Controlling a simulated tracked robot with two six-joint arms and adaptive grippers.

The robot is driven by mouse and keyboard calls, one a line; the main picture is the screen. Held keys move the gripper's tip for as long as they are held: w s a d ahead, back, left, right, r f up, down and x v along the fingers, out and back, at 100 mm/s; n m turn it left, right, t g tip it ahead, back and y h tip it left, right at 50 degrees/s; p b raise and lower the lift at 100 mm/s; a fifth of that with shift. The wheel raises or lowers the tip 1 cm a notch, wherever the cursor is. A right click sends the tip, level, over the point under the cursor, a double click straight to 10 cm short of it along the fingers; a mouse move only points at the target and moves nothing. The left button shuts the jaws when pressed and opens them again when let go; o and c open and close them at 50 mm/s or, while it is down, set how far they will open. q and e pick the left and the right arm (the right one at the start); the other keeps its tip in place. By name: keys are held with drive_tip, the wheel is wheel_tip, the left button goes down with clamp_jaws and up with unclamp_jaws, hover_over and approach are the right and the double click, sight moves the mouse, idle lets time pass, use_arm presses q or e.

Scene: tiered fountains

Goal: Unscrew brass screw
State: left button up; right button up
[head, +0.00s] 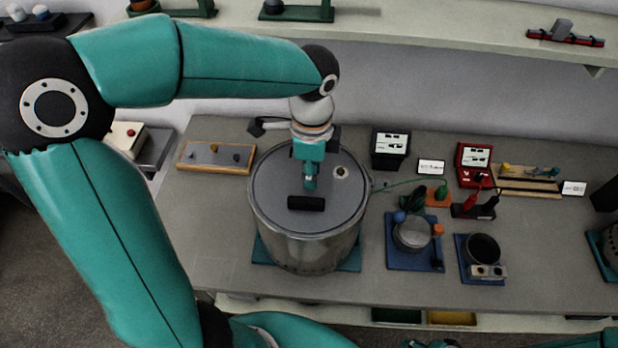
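A large metal drum (305,245) with a flat grey lid (278,190) stands on the bench. A small round brass-coloured fitting (341,172) sits on the right part of the lid; it is too small to tell if it is the brass screw. A black bar handle (306,203) is on the lid nearer me. My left gripper (310,184) points down over the middle of the lid, behind the handle and left of the brass fitting. Its fingertips look close together, but their gap is not clear and I see nothing held. My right gripper is not in view.
A wooden-framed panel (215,157) lies left of the drum. A black meter (390,149), a red meter (474,163) and two blue-based devices (411,262) (481,277) stand to the right. A thin green wire (400,184) runs near the drum. A shelf (430,38) spans the back.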

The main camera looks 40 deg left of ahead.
use_arm(q)
drive_tip(key=n, duration=0.4)
drive_tip(key=shift+b, duration=0.4)
clamp_jaws()
drive_tip(key=shift+w+n, duration=0.1)
drive_tip(key=shift+n, duration=0.5)
drive_tip(key=n, duration=0.5)
drive_tip(key=shift+a+b, duration=0.15)
drive_tip(key=shift+b, duration=0.25)
drive_tip(key=o, duration=0.5)
unclamp_jaws()
drive_tip(key=shift+n, duration=0.6)
drive_tip(key=shift+o, duration=0.7)
